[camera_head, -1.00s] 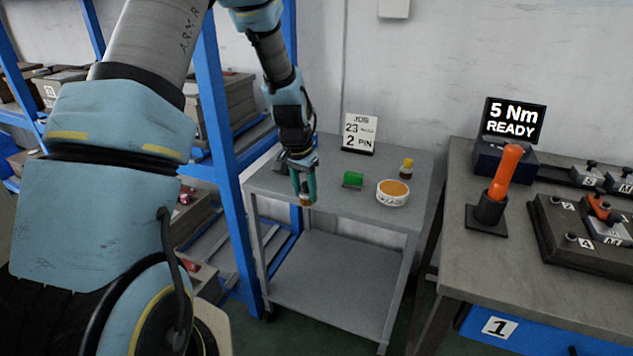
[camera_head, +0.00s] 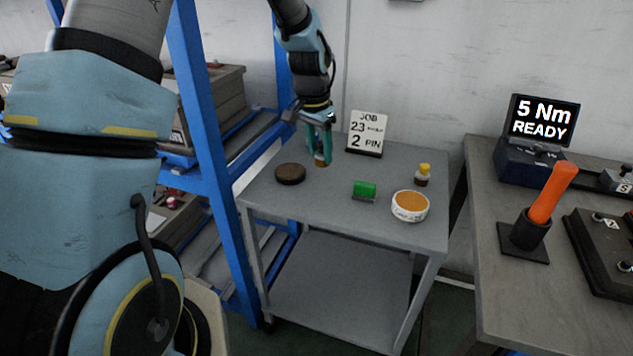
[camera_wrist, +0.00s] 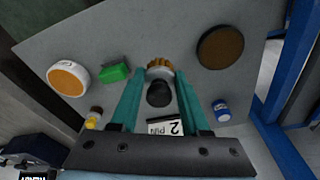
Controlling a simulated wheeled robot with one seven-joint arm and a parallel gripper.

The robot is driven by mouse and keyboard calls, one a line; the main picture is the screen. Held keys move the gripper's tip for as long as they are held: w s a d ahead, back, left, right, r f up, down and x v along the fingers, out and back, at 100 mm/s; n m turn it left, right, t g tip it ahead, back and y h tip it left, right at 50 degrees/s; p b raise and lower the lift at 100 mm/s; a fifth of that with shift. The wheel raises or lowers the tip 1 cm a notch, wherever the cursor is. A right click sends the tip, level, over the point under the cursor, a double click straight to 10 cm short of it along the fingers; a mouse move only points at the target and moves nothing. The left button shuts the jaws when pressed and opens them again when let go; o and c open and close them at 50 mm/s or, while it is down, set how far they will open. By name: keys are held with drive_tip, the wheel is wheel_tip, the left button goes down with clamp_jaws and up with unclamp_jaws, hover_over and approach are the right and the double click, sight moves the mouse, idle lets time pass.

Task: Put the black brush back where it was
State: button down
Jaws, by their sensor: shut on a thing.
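My gripper (camera_head: 319,150) has teal fingers and is shut on the black brush, over the back left of the grey table (camera_head: 300,208). In the wrist view, the brush (camera_wrist: 158,92) shows as a black round knob with a tan ribbed end between the fingers (camera_wrist: 160,85). In the head view, only its tan lower end (camera_head: 321,161) shows below the fingertips, close to the tabletop. I cannot tell whether it touches. A dark brown round disc (camera_head: 290,174) lies in front and left of the gripper, apart from it.
A JOB card (camera_head: 366,133) stands just right of the gripper. A green block (camera_head: 365,190), a white round tub with orange top (camera_head: 410,206) and a yellow-capped bottle (camera_head: 423,174) stand to the right. A blue-white bottle (camera_wrist: 221,110) shows in the wrist view. A blue rack (camera_head: 205,150) borders the left.

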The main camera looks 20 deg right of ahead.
sight(317, 160)
wheel_tip(317, 160, down, 9)
drive_tip(key=shift+f+p, duration=0.1)
drive_tip(key=shift+p, duration=0.85)
drive_tip(key=shift+f, duration=0.1)
drive_tip(key=shift+c, duration=1.9)
unclamp_jaws()
drive_tip(key=r+b, duration=0.1)
drive_tip(key=r, duration=0.3)
drive_tip(key=a+r+b, duration=0.1)
drive_tip(key=r, duration=0.3)
drive_tip(key=s+r, duration=0.1)
drive_tip(key=r, duration=0.3)
drive_tip(key=shift+a+b, duration=0.35)
drive_tip(key=shift+b, duration=0.05)
drive_tip(key=s+a+r+n, duration=0.1)
drive_tip(key=s+a+n, duration=0.2)
drive_tip(key=a, duration=0.6)
drive_tip(key=s+a+r+n+y, duration=0.1)
drive_tip(key=s+a+n, duration=0.2)
drive_tip(key=a, duration=0.7)
drive_tip(key=s+a+n, duration=0.3)
drive_tip(key=a+n, duration=0.2)
drive_tip(key=a, duration=0.5)
drive_tip(key=shift+s+r+n+t, duration=0.2)
drive_tip(key=shift+r+n+t, duration=0.1)
drive_tip(key=shift+r+t, duration=0.1)
